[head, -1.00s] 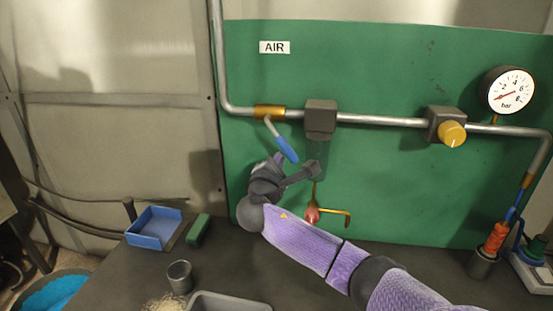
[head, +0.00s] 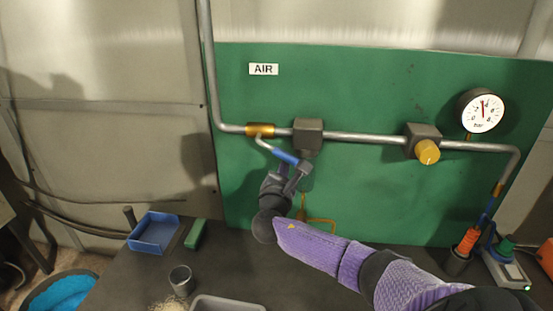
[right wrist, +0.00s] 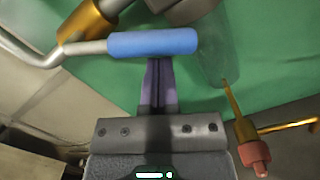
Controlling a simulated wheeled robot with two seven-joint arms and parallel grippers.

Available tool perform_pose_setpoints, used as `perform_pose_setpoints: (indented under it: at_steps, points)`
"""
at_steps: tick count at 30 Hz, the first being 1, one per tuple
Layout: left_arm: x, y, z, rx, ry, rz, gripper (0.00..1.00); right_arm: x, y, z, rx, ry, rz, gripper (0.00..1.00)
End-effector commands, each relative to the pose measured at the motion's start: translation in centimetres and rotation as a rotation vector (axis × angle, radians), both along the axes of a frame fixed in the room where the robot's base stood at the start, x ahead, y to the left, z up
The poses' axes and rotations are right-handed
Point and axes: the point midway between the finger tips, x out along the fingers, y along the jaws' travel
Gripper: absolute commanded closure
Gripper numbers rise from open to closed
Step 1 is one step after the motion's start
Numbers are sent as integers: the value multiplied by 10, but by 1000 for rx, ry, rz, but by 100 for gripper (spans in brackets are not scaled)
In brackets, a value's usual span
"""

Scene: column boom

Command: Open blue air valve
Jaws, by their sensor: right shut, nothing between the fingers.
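The blue air valve is a brass body (head: 260,130) on the pipe below the AIR label, with a bent metal lever ending in a blue handle (head: 285,156). The lever slants down to the right at a shallow angle. In the right wrist view the blue handle (right wrist: 152,43) lies almost level across the top. My right gripper (right wrist: 156,62) is shut and empty, its fingertips against or very close to the handle's underside. In the head view my right gripper (head: 287,168) is just below the handle. My left gripper is out of view.
A pressure gauge (head: 482,110) has its needle pointing nearly straight up. A yellow knob (head: 427,152) is on the pipe at right. A grey block (head: 308,134) sits just right of the valve. A red-tipped brass piece (right wrist: 254,156) hangs below it. A blue bin (head: 155,233) stands on the bench.

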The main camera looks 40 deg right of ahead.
Motion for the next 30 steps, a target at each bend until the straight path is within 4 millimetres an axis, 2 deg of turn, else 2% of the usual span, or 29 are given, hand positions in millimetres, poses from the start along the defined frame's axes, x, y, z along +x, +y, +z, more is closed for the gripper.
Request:
perform_pose_setpoints:
  at_steps: [1, 3, 12, 21, 30]
  points:
    - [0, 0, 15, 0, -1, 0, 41, -2, -2, 11, -25, 30, -1, 100]
    - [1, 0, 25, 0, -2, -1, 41, -5, -4, 14, -61, 75, -1, 100]
    - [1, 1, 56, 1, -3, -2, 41, -11, -9, 26, -180, 225, 0, 100]
    - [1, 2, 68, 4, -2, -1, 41, -14, -11, 30, -239, 297, 0, 100]
    - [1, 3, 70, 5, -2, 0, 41, -14, -11, 30, -249, 311, 0, 100]
